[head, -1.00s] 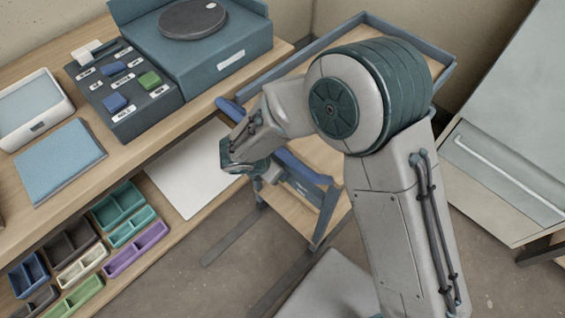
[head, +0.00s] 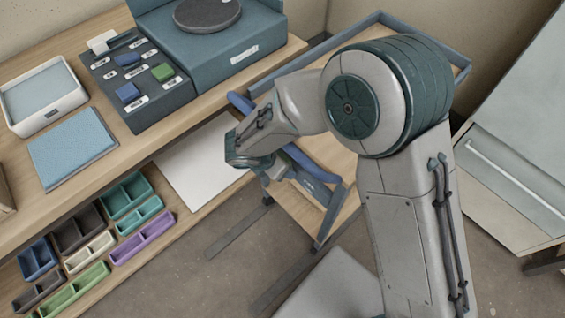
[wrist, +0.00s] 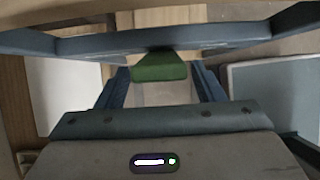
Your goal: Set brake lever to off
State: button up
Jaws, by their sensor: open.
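A green tab (wrist: 159,66), which looks like the brake lever's end, sits below a blue-grey cross bar (wrist: 120,44) in the wrist view. My gripper (wrist: 160,88) is open, with one dark finger on each side of the picture below the tab. The tab appears between and just beyond the fingertips; I cannot tell whether they touch it. In the head view my gripper (head: 272,170) is low at the near end of a wooden-topped cart (head: 335,150), by its blue handle (head: 312,163). The lever is hidden there, and its setting is not readable.
A workbench (head: 205,105) stands left, with a dark switch panel (head: 160,105) and a turntable (head: 207,14). A white sheet (head: 203,170) and several coloured trays (head: 142,236) lie on a lower shelf. A grey cabinet (head: 515,150) stands right.

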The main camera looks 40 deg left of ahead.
jog(key=s, duration=1.1)
jog(key=shift+s+a, duration=0.3)
jog(key=shift+a, duration=0.05)
jog(key=shift+f, duration=0.1)
